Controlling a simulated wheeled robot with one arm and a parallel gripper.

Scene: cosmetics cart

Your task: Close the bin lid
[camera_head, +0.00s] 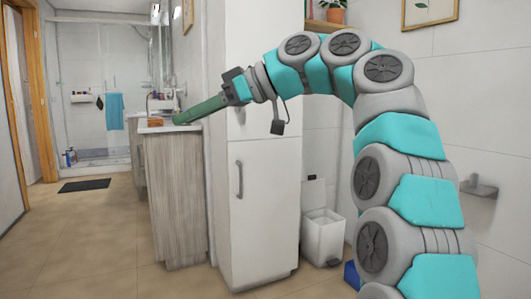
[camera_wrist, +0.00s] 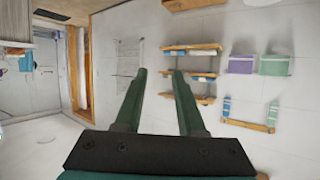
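The white bin (camera_head: 323,238) stands on the floor between the tall white cabinet and the right wall. Its lid (camera_head: 314,193) is up, standing upright at the back of the bin. My gripper (camera_head: 178,119) is far from the bin, up and to the left, level with the counter top. In the wrist view my gripper (camera_wrist: 159,74) shows two green fingers set apart with nothing between them. The bin is not in the wrist view.
The tall white cabinet (camera_head: 262,190) stands just left of the bin. A wooden counter unit (camera_head: 175,200) is further left. A blue object (camera_head: 352,275) lies near the bin, partly hidden by my arm. Tiled floor (camera_head: 100,240) is clear at left. Wall shelves (camera_wrist: 192,75) show in the wrist view.

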